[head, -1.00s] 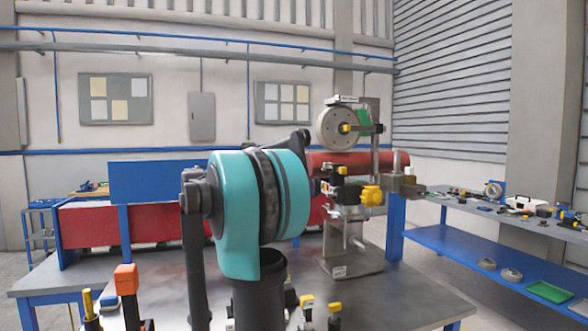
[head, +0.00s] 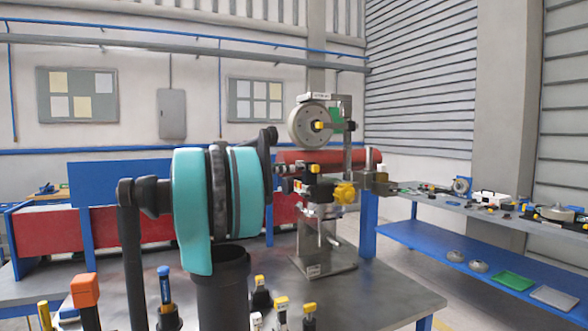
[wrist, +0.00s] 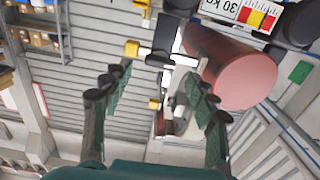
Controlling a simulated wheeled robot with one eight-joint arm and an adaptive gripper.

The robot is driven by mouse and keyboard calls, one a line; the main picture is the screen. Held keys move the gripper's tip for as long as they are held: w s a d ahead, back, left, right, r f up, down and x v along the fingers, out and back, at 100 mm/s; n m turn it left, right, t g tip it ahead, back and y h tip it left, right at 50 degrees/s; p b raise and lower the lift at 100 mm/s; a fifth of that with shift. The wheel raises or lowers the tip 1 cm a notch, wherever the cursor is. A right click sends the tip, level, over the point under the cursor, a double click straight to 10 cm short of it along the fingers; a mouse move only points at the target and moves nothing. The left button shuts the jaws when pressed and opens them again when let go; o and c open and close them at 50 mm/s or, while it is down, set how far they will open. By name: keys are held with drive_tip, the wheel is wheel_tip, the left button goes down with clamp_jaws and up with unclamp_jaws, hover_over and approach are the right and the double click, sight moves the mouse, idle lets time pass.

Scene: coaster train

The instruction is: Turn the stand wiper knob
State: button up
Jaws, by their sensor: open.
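A metal stand (head: 325,262) on the bench carries a grey wheel (head: 308,127) at its top and a bright yellow lobed knob (head: 345,193) lower on its right.
The grey bench top (head: 385,290) has bare room right of the stand. Several upright tools with yellow, blue and orange tops (head: 86,290) stand along the near edge. A blue side bench (head: 430,250) with parts is on the right. A blue panel (head: 120,185) stands behind.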

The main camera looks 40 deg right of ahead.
sight(300, 167)
drive_tip(key=shift+x, duration=2.15)
drive_tip(key=c, duration=1.2)
drive_tip(key=shift+o, duration=0.2)
